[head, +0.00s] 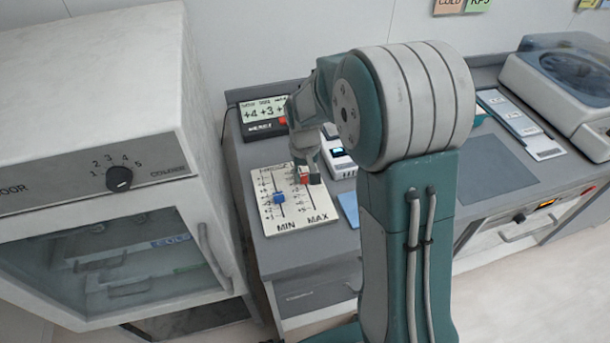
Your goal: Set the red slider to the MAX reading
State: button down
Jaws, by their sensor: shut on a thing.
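The slider panel (264,214) is a cream board lying on the grey counter, with "MIN" printed under its left track and "MAX" under its right track. A blue slider (279,198) sits about midway on the left track. The red slider (304,179) sits on the right track, in the upper half of its length. My gripper (306,180) reaches down from above and is shut on the red slider. The fingers hide part of the knob and of the scale beside it, so its exact reading cannot be told.
A display (264,112) showing "+4 +3" stands behind the panel. A small white device (338,153) is right of my gripper. A cabinet (95,150) with a dial stands close on the left. My arm hides part of the counter; a dark grey mat (489,165) lies clear to the right.

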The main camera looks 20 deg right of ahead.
aim_at(304, 175)
jog(key=shift+c, duration=2)
grip_release()
jog(key=shift+f, duration=0.1)
notch_tip(304, 175, up, 12)
jog(key=shift+a, duration=0.1)
